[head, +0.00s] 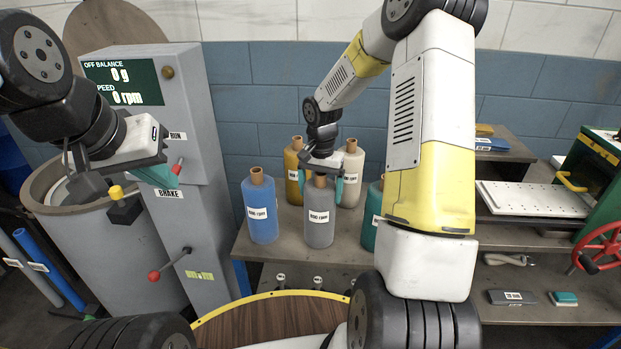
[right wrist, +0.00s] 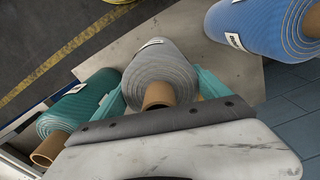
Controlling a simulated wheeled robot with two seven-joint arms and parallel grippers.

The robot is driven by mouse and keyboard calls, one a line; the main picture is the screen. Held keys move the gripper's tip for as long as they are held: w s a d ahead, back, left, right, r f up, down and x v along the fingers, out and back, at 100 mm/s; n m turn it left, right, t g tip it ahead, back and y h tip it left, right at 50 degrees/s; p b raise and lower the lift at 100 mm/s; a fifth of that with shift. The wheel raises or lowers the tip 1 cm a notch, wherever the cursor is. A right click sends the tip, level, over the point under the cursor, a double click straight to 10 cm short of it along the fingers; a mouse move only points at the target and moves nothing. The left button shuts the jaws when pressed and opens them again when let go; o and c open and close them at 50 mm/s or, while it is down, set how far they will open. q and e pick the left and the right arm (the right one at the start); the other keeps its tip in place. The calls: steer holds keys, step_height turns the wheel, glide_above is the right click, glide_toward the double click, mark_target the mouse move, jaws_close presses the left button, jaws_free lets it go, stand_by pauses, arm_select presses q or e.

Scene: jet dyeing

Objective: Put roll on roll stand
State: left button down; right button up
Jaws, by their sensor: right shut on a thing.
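A grey fabric roll (head: 320,220) with a white label and brown core stands upright on the grey table (head: 262,262). My right gripper (head: 321,180) is above it, with its teal fingers on either side of the roll's top. In the right wrist view the grey roll (right wrist: 158,62) lies between both fingers, its core near the palm. Blue (head: 262,212), yellow (head: 294,180), beige (head: 350,178) and teal (head: 371,220) rolls stand around it. My left gripper (head: 150,175) is empty at the left; only one finger shows clearly. I cannot tell which thing is the roll stand.
A grey machine cabinet (head: 205,230) with a display and red-knobbed lever (head: 155,275) stands left, beside a large drum (head: 60,205). At right are a flat perforated plate (head: 525,197) and a red handwheel (head: 598,248). My right arm covers the table's right part.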

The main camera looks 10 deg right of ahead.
steer(key=o, duration=1.9)
steer(key=shift+f, duration=0.1)
step_height(320, 180, up, 12)
steer(key=s+r+n+t, duration=0.2)
steer(key=s+r, duration=0.2)
steer(key=s, duration=0.4)
steer(key=s+a+r+n+t+y, duration=0.1)
steer(key=s+r+n+t, duration=0.1)
steer(key=s+r, duration=0.3)
steer(key=s+a+r+n+t+y, duration=0.1)
steer(key=s+r, duration=0.3)
steer(key=s, duration=0.7)
steer(key=shift+r+n+t, duration=0.2)
steer(key=shift+n+t, duration=0.4)
steer(key=shift+n, duration=0.3)
